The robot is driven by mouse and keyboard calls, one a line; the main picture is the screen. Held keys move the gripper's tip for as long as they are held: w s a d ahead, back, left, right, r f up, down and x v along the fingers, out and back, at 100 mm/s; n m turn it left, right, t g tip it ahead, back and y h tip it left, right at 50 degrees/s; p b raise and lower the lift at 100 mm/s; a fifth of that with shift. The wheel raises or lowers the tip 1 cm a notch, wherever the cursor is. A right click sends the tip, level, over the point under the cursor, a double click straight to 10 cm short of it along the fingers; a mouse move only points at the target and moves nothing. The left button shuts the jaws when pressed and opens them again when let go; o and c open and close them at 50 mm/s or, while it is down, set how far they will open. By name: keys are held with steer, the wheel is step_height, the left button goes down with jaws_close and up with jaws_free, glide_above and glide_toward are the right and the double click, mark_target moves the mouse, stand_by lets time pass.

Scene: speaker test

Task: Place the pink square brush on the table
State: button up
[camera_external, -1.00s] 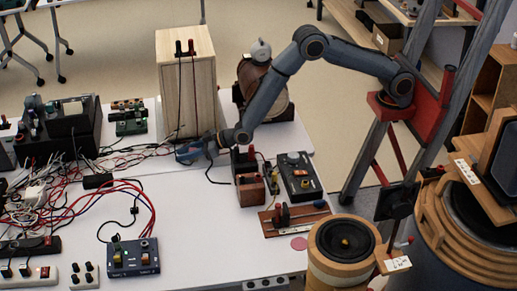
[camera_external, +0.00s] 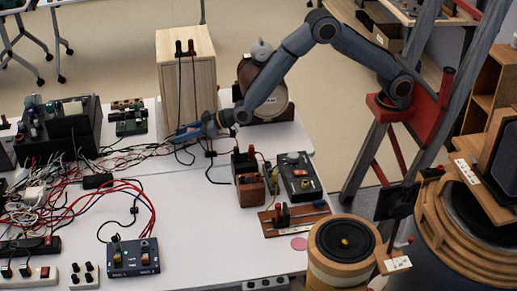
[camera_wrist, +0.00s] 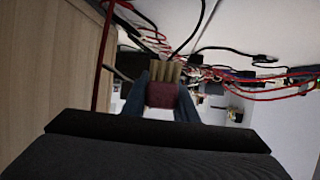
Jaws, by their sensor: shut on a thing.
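My gripper (camera_wrist: 165,92) is shut on the brush (camera_wrist: 162,96), whose dark pink block sits between the two blue-grey fingers in the wrist view. Its tan bristles (camera_wrist: 165,72) stick out beyond the fingertips. In the external view my gripper (camera_external: 184,134) is in front of the wooden cabinet, apparently above the white table (camera_external: 205,225). The brush is too small to make out clearly there.
The wooden cabinet (camera_external: 186,85) stands close behind my gripper, with dark cables hanging down it. Tangled red and white wires (camera_external: 90,190) cover the table's left. A small wooden block device (camera_external: 250,188) stands to the right. The front middle is clear.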

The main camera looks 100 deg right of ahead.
steer(key=s+a+r+n+y+p, duration=0.1)
steer(key=s+r+n+y+p, duration=0.15)
steer(key=s, duration=1.95)
steer(key=m+h+b, duration=0.3)
glide_above(185, 159)
steer(key=shift+a+f+n+y, duration=0.15)
steer(key=shift+f+n+y, duration=0.1)
steer(key=shift+f, duration=0.65)
steer(key=shift+f+p, duration=0.75)
steer(key=shift+f, duration=4.05)
